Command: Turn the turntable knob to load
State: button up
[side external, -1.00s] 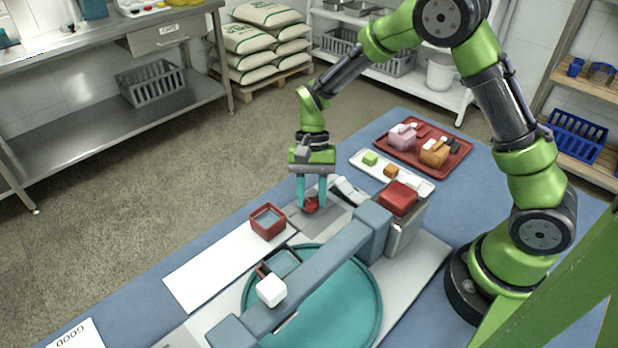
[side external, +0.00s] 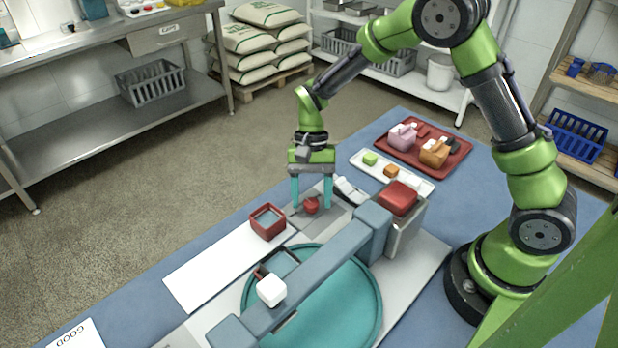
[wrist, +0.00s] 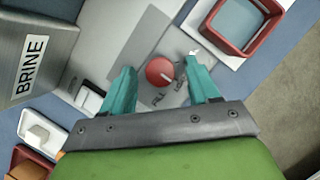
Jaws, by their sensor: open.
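The red round turntable knob (side external: 311,205) sits on a grey panel beside the turntable; it also shows in the wrist view (wrist: 160,71). A small pale mark on the knob points toward the lower right there. Beside it the panel (wrist: 140,45) carries the word FILL and a second word, partly behind a finger and hard to read. My gripper (side external: 312,206) is open, its two teal fingers on either side of the knob with gaps in the wrist view (wrist: 162,75). The teal round turntable (side external: 340,305) lies under a blue-grey beam.
A red square bin (side external: 267,223) stands just left of my gripper. A box marked BRINE (wrist: 30,65) with a red top (side external: 398,198) stands to the right. The beam (side external: 320,270) crosses the turntable. A white tray (side external: 413,183) and red tray (side external: 455,158) lie behind.

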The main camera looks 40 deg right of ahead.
jog(key=v, duration=1.7)
jog(key=s+r+n+t, duration=0.2)
jog(key=s+t, duration=0.3)
jog(key=s, duration=0.4)
jog(key=s+d+r+n+t+h, duration=0.1)
jog(key=s+r+n+t, duration=0.2)
jog(key=s, duration=0.6)
jog(key=shift+s+r+t, duration=0.35)
jog(key=shift+r+t, duration=0.2)
jog(key=shift+t, duration=0.65)
